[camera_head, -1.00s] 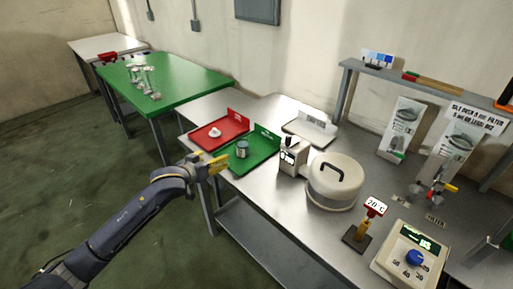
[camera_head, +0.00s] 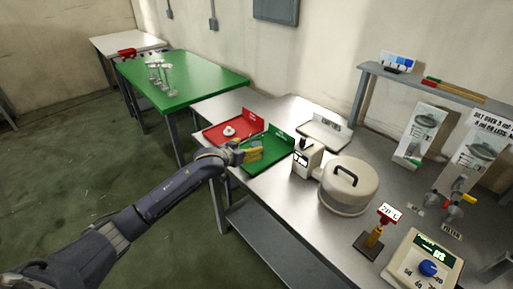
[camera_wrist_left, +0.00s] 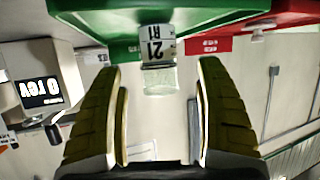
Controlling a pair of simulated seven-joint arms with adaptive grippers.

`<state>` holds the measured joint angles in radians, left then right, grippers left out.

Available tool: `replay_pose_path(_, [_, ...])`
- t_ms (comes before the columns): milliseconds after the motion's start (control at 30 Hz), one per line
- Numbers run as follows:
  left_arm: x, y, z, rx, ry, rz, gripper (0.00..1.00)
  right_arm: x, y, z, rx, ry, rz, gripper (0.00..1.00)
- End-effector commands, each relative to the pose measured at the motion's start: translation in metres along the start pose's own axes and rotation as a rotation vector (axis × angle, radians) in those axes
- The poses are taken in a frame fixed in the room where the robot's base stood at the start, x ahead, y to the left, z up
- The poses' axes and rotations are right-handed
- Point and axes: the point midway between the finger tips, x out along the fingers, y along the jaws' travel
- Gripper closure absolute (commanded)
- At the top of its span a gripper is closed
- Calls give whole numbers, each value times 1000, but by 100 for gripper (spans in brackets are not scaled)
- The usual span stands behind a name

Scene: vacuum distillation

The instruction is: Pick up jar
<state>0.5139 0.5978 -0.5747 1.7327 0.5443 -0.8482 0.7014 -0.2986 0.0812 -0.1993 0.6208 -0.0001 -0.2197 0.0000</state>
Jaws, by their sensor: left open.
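The jar (camera_wrist_left: 159,78) shows in the left wrist view as a small clear vessel with a white label marked 21. It appears upside down in that picture, at the green tray (camera_wrist_left: 105,20). My left gripper (camera_wrist_left: 158,70) is open, its two yellow-padded fingers on either side of the jar's place in the picture. I see gaps on both sides of the jar and no contact. In the head view my left gripper (camera_head: 254,151) is over the green tray (camera_head: 270,156) and hides the jar. My right gripper is not in view.
A red tray (camera_head: 214,137) with a small white item stands left of the green tray. A white instrument (camera_head: 306,160) and a round lidded device (camera_head: 347,188) stand to the right on the metal table. A green table (camera_head: 200,85) with glassware is behind.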

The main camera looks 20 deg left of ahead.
Motion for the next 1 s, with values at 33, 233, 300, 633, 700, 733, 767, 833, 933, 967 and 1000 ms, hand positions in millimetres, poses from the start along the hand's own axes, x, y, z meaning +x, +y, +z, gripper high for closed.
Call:
replay_pose_path(33, [5, 0, 0, 0, 0, 0, 28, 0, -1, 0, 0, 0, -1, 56])
replay_pose_path(233, [12, 1, 0, 1, 0, 1, 28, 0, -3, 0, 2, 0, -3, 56])
replay_pose_path(300, [15, 1, 0, 1, 0, 1, 28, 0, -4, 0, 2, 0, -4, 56])
replay_pose_path(633, [50, 3, 0, -1, -1, 0, 28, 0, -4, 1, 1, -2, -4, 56])
replay_pose_path(700, [56, 3, 0, 0, 0, 0, 28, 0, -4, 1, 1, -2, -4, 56])
replay_pose_path(733, [58, 3, 0, 0, 0, 1, 28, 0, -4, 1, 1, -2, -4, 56])
replay_pose_path(767, [60, 3, 0, 0, 0, 0, 28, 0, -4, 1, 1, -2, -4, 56])
replay_pose_path(833, [63, 3, 0, 0, 0, 0, 28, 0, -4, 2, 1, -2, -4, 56])
replay_pose_path(933, [64, 3, 0, 0, 1, 1, 28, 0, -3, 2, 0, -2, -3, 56])
replay_pose_path(967, [64, 3, 0, 0, 1, 1, 28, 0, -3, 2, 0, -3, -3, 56])
replay_pose_path(1000, [64, 3, 0, 0, 1, 1, 28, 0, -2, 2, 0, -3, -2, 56])
